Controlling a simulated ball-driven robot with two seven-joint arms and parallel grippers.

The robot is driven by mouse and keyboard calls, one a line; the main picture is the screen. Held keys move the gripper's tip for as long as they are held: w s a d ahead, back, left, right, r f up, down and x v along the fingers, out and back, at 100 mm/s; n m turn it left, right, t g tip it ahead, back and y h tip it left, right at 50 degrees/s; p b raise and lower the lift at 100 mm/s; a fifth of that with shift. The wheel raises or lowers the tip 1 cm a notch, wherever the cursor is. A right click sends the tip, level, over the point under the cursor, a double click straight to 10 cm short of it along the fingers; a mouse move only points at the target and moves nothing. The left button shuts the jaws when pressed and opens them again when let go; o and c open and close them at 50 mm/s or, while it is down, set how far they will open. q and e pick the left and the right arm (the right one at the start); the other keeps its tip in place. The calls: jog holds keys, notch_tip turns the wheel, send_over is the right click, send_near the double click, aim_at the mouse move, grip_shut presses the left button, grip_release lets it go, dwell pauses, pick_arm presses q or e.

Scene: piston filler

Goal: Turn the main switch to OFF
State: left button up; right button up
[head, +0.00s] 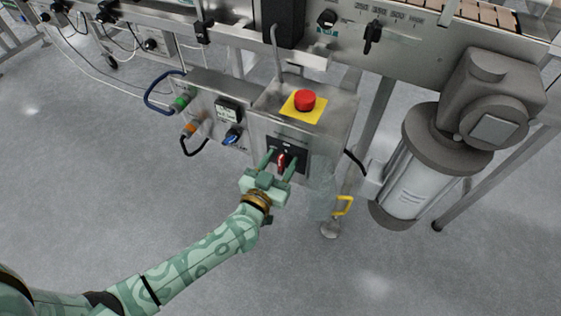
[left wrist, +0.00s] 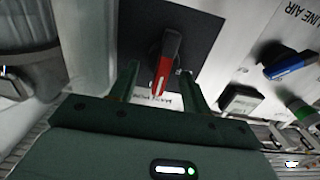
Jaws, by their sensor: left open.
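The main switch (head: 282,160) is a red handle on a black plate on the front of a steel control box (head: 318,128). In the left wrist view the red handle (left wrist: 166,62) sits on its dark plate (left wrist: 185,25), with a white label partly hidden below it. My left gripper (head: 279,162) is open, its two green fingers on either side of the handle. In the left wrist view the fingertips (left wrist: 159,75) stand apart with the handle's end between them. I cannot tell whether they touch it. My right gripper is not in view.
A red emergency button (head: 305,100) on a yellow plate tops the box. Left of the switch are a blue valve handle (head: 232,135), a gauge (head: 228,112) and hoses. A grey motor (head: 425,150) stands at right, the conveyor above. The floor in front is open.

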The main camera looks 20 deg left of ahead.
pick_arm(q)
grip_shut()
